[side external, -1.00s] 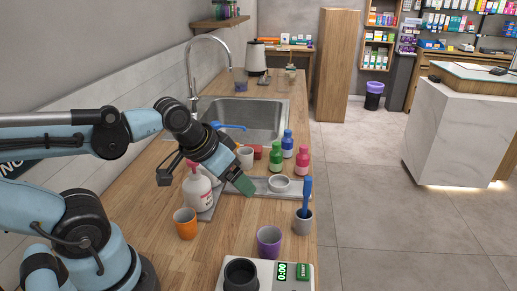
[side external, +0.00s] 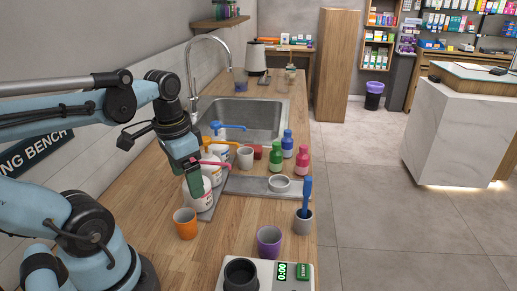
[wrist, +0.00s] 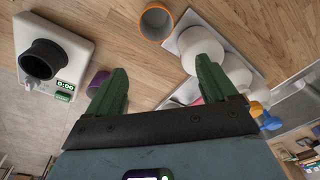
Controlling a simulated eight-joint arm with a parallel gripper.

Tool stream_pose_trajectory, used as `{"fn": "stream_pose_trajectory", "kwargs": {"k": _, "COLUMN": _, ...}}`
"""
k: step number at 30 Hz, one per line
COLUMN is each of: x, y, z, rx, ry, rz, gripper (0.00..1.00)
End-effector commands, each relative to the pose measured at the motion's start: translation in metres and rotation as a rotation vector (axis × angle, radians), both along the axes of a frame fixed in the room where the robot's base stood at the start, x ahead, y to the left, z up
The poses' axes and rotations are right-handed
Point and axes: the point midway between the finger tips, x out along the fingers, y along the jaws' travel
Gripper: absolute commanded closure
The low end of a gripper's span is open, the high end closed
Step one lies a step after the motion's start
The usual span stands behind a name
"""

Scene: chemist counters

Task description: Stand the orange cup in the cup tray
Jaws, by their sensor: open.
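The orange cup (side external: 185,223), grey inside, stands upright on the wooden counter left of the white pump bottles; it also shows at the top of the wrist view (wrist: 145,30). My gripper (side external: 192,192) is open and empty, its green fingers pointing down. It is above and behind the orange cup in the side view, overlapping the bottles, and apart from the cup. In the wrist view the gap between my fingertips (wrist: 158,75) lies below the cup. A flat grey tray (side external: 240,184) bears a small white dish (side external: 279,183); I cannot tell whether it is the cup tray.
White pump bottles (side external: 214,173) stand on a grey strip close beside my gripper. Green, blue and pink bottles stand behind.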

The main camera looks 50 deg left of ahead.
Motion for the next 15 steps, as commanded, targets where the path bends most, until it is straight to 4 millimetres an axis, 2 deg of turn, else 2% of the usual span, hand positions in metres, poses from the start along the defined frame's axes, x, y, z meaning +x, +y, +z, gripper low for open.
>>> {"fn": "stream_pose_trajectory", "kwargs": {"k": 3, "x": -0.016, "y": 0.006, "z": 0.004, "rx": -0.027, "ry": 0.076, "rz": 0.003, "gripper": 0.15}}
{"fn": "stream_pose_trajectory", "kwargs": {"k": 6, "x": -0.02, "y": 0.007, "z": 0.002, "rx": -0.035, "ry": 0.097, "rz": 0.0, "gripper": 0.15}}
{"fn": "stream_pose_trajectory", "kwargs": {"k": 15, "x": -0.019, "y": 0.007, "z": -0.032, "rx": -0.035, "ry": 0.096, "rz": -0.001, "gripper": 0.15}}
